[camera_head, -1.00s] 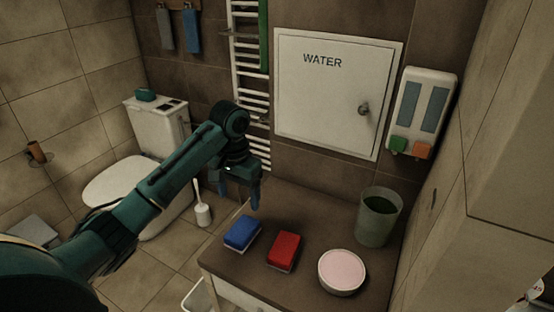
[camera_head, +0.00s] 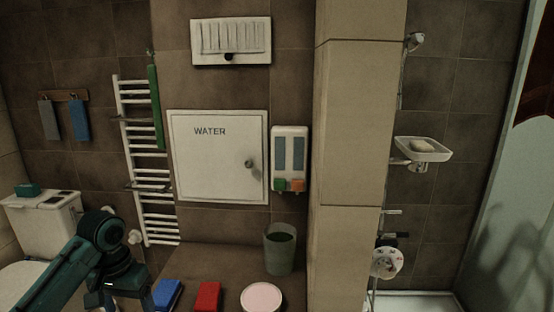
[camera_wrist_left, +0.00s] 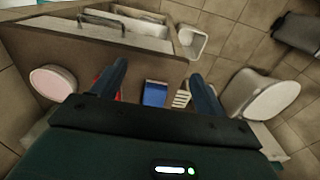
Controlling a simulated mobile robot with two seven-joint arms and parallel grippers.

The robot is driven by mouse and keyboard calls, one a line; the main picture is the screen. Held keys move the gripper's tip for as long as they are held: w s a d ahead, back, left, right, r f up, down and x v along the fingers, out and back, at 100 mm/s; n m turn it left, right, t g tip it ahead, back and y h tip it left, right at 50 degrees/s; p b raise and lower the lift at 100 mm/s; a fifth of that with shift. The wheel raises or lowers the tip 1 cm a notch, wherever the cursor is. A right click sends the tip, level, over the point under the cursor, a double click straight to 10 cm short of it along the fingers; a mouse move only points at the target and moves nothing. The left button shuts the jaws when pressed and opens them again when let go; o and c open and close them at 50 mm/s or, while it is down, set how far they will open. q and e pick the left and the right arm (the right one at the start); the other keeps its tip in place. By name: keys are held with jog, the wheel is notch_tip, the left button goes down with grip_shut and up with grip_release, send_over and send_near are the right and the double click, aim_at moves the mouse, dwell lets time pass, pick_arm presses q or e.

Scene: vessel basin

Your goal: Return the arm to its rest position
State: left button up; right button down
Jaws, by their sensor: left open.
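My left arm comes in from the lower left of the head view. My left gripper (camera_head: 128,303) points down beside the blue block, cut off by the bottom edge. In the left wrist view the two fingers of my left gripper (camera_wrist_left: 158,72) are spread apart with nothing between their tips. The blue block (camera_wrist_left: 154,94) shows beyond and between them, on the brown counter (camera_wrist_left: 165,65). My right gripper is in neither view.
On the counter are a red block (camera_head: 207,297), a pink-topped round dish (camera_head: 262,298) and a green cup (camera_head: 279,250). A toilet (camera_head: 45,215) stands left. A towel radiator (camera_head: 158,213), water hatch (camera_head: 218,157) and dispenser (camera_head: 290,155) are on the wall.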

pick_arm(q)
jog(key=s+d+f+m+t+h, duration=0.1)
jog(key=s+d+f+t, duration=0.15)
jog(key=d+f, duration=0.45)
jog(key=s+d+f+t+h, duration=0.1)
jog(key=s+d+f+t, duration=0.2)
jog(key=f, duration=0.8)
jog(key=s+d+f+t, duration=0.1)
jog(key=s+d+t, duration=0.1)
jog(key=s, duration=0.5)
jog(key=s+d+f+t, duration=0.2)
jog(key=s, duration=0.5)
jog(key=shift+s+d+m+h, duration=0.15)
jog(key=shift+d+m+h, duration=0.15)
jog(key=shift+m, duration=0.1)
jog(key=shift+c, duration=0.3)
